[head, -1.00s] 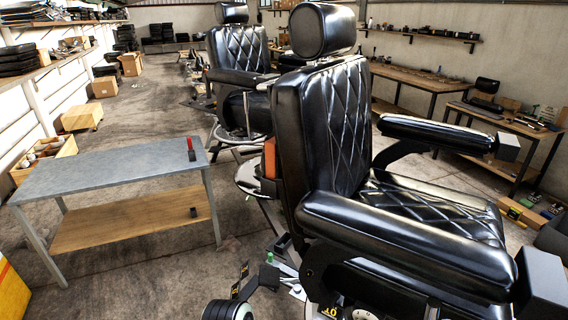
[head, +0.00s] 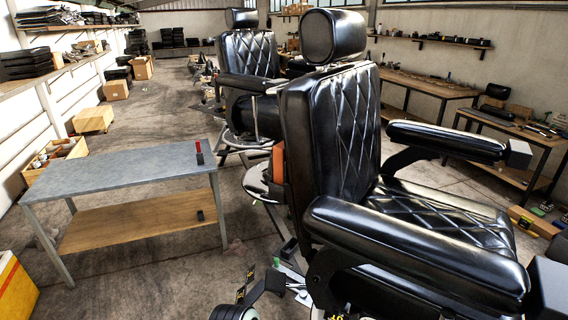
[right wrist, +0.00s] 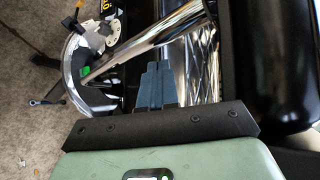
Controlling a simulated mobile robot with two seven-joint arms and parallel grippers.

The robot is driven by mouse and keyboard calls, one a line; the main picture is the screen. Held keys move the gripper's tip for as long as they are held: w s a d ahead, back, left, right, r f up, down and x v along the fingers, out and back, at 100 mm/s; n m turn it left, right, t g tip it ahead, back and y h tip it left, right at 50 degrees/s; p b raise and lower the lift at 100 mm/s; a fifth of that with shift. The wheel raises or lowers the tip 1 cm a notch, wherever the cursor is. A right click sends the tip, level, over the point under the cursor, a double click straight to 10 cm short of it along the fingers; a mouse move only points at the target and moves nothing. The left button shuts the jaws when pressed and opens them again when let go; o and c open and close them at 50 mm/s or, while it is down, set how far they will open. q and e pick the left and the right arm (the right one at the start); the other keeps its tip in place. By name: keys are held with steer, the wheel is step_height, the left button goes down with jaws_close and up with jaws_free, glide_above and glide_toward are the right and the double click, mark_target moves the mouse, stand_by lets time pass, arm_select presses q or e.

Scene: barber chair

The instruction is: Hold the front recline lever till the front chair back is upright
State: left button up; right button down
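The front chair's black quilted back (head: 338,125) leans slightly backward in the head view, with its round headrest (head: 332,35) on top. The seat (head: 445,215) is empty. My right gripper (right wrist: 157,68) shows only in the right wrist view, beside a shiny chrome bar (right wrist: 150,42) low on the chair. Its blue-grey fingers look pressed together with no clear gap; nothing shows between them. I cannot make out the front recline lever for certain. Dark parts of my left arm (head: 245,288) show at the bottom of the head view; its finger opening is unclear.
A grey-topped table (head: 120,170) stands left of the front chair. A second barber chair (head: 250,65) stands behind it. The near armrest (head: 415,245) blocks sight of the chair's lower side.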

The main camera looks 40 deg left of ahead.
stand_by(0.5)
steer(key=shift+a+f, duration=0.15)
steer(key=shift+a, duration=0.05)
steer(key=d, duration=0.6)
steer(key=shift+r, duration=0.45)
steer(key=shift+f, duration=0.1)
